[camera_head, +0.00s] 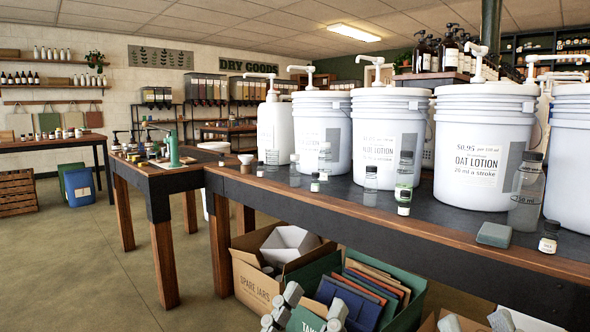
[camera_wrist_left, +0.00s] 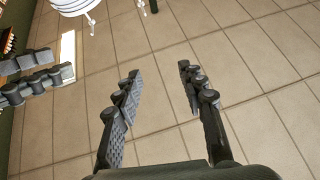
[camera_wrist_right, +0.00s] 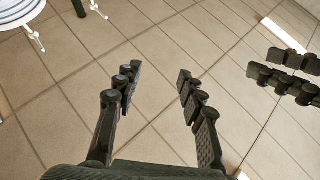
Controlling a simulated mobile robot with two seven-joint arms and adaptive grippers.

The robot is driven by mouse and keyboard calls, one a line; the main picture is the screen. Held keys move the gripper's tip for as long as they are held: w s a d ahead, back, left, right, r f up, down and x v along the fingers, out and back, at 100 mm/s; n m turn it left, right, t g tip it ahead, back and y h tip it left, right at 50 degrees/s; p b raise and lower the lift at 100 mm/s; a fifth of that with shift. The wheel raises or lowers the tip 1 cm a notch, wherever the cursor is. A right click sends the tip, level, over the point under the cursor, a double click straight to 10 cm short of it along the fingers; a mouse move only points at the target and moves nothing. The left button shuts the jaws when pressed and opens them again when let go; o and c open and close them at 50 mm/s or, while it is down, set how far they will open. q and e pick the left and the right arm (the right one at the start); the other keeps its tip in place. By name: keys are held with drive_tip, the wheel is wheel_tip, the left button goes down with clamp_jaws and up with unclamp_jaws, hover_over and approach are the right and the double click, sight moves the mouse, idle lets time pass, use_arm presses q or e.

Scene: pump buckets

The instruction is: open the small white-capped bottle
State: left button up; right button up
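Several small bottles stand on the dark bench top in the head view. I cannot tell for certain which is the white-capped one. Both look closed and upright. My left gripper (camera_head: 312,304) is low in front of the bench, fingers apart and empty; its fingers also show in the left wrist view (camera_wrist_left: 160,88). My right gripper (camera_head: 475,321) is at the bottom edge, also open and empty in the right wrist view (camera_wrist_right: 158,88).
Large white pump buckets (camera_head: 387,140) line the back of the bench (camera_head: 440,250). Cardboard boxes (camera_head: 254,286) sit below the bench. Taller clear bottles stand among the small ones.

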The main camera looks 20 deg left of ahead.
idle(0.3)
